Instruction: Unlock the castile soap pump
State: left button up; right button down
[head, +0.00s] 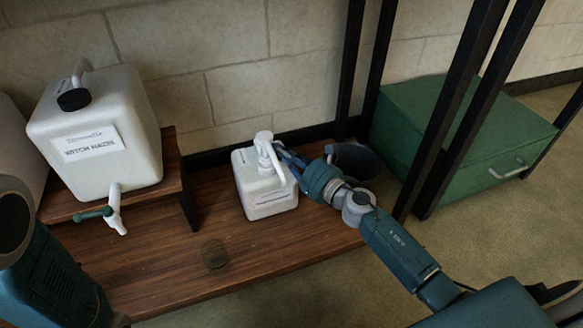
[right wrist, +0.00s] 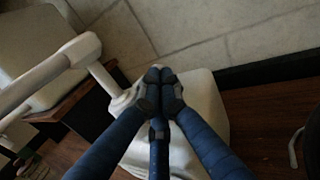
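The castile soap pump appears to be the white pump bottle (head: 268,196) on the low wooden shelf. Its white pump head (head: 263,137) stands upright on top. My right gripper (head: 281,152) reaches in from the right and is right beside the pump head. In the right wrist view its fingertips (right wrist: 160,82) are drawn together, with nothing visible between them. They are close to the base of the white pump stem (right wrist: 125,98); I cannot tell if they touch it. The bottle body (right wrist: 205,105) lies beneath, partly hidden by the fingers. My left gripper is out of view; only its arm shows.
A large white jug (head: 135,150) with a tap (head: 115,205) sits on a raised wooden stand (head: 175,180) at left. A dark bucket (head: 355,160) is behind my right arm. Black posts and a green cabinet (head: 440,125) stand at right. The shelf's (head: 170,275) front is mostly clear.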

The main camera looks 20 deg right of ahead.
jog(key=v, duration=1.1)
jog(key=shift+s, duration=0.3)
